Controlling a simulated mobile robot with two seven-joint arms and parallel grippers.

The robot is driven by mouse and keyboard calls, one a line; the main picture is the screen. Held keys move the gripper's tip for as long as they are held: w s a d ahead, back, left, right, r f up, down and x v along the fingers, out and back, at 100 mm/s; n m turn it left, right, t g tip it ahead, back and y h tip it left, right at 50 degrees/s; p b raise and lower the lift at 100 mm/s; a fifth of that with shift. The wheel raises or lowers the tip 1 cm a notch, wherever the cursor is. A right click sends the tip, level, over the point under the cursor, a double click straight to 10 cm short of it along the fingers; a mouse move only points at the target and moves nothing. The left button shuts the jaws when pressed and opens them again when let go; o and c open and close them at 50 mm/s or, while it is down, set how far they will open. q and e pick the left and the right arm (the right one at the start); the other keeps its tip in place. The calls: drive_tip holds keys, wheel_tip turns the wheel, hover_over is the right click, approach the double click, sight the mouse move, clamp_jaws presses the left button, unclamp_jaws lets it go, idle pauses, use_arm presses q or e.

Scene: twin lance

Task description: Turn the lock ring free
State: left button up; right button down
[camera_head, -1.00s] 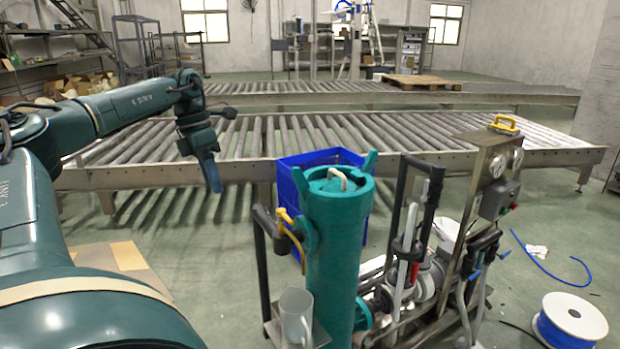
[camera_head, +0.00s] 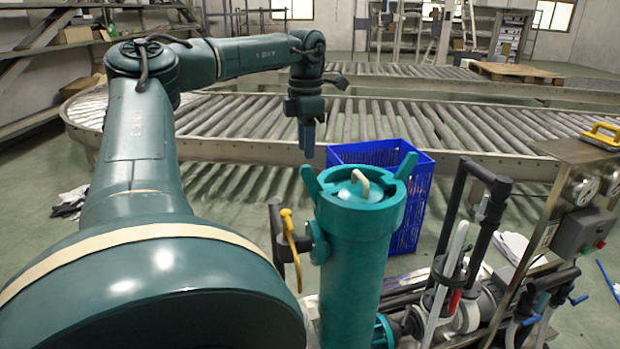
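A tall teal cylindrical housing (camera_head: 352,270) stands upright at centre. At its top is a teal lock ring (camera_head: 330,203) with two upright lugs, one at the left and one at the right back. My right gripper is not in view.
A yellow-handled valve (camera_head: 289,235) sits at the housing's left. A blue crate (camera_head: 420,205) stands behind it. Dark pipes and a pump (camera_head: 468,312) are at the right, beside a panel with gauges and a yellow handle (camera_head: 602,136). Roller conveyors (camera_head: 255,120) run behind.

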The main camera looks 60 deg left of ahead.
sight(307, 178)
use_arm(q)
wheel_tip(307, 178, down, 9)
idle(0.3)
drive_tip(key=shift+c, duration=0.5)
clamp_jaws()
